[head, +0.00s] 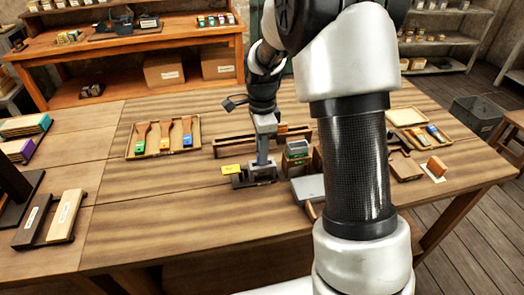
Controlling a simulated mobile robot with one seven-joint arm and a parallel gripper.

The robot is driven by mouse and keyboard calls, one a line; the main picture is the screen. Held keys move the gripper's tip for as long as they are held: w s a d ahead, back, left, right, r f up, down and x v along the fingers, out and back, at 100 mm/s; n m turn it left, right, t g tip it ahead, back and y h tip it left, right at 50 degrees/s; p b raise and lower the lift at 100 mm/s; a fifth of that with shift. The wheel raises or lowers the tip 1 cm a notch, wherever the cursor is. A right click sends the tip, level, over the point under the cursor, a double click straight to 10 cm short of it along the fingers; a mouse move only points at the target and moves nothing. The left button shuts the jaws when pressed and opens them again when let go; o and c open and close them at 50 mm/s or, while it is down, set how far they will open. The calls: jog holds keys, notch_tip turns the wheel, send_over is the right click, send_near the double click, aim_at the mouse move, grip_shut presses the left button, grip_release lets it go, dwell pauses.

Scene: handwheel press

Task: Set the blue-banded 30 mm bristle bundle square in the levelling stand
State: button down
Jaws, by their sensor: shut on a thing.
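My gripper (263,148) points straight down over the middle of the table. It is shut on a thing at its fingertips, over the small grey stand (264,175). The held thing is mostly hidden and too small to make out; I take it for the blue-banded bristle bundle, but its band and bristles do not show clearly. I cannot tell whether it touches the stand or how square it sits. A yellow label (231,169) lies at the left of the stand, by a dark block (240,181).
A green-topped box (297,150) and a grey plate (308,189) stand close right. Wooden blocks (64,215) lie far left. Table between is clear. My arm hides the right middle.

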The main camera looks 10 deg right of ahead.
dwell(0.3)
jog(key=c, duration=1.6)
grip_release()
notch_tip(320, 180, up, 18)
jog(key=shift+f+p, duration=0.25)
jog(key=shift+p, duration=0.95)
